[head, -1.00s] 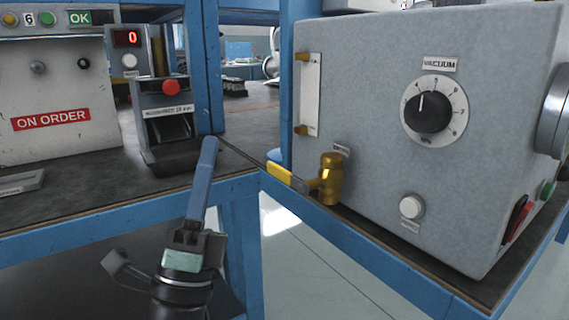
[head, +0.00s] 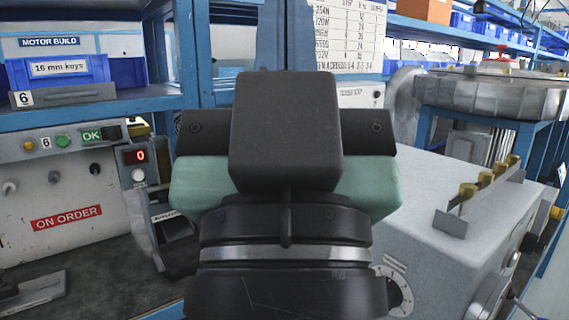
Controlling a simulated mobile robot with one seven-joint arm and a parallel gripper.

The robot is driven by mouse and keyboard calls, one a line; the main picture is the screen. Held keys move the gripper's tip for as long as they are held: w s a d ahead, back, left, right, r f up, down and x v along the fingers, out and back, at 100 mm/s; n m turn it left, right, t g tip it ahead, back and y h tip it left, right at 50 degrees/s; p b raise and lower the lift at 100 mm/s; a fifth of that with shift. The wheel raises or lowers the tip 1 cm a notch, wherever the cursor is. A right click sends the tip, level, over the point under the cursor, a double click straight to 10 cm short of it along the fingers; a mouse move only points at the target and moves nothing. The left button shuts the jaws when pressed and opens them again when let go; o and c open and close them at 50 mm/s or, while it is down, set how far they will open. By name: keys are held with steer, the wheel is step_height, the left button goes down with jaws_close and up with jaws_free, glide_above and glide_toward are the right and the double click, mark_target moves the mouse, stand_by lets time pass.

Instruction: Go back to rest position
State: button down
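My gripper (head: 286,150) is very close to the head camera and fills the middle of the view. I see its black housing, pale green side parts and dark round wrist from behind. Its fingertips are hidden or cannot be told apart from the blue upright behind, so I cannot see whether it is open or holds anything. The grey vacuum box (head: 420,215) stands behind it to the right, with its dial (head: 398,292) partly covered by my wrist.
At left, a panel with an ON ORDER label (head: 66,218) and a red-digit display unit (head: 138,165) stand on the bench. A blue bin (head: 115,72) labelled 16 mm keys sits on the shelf above. A large round metal housing (head: 490,95) stands at back right.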

step_height(320, 180, up, 28)
steer(key=p, duration=2.6)
steer(key=shift+r, duration=0.25)
steer(key=shift+f, duration=0.15)
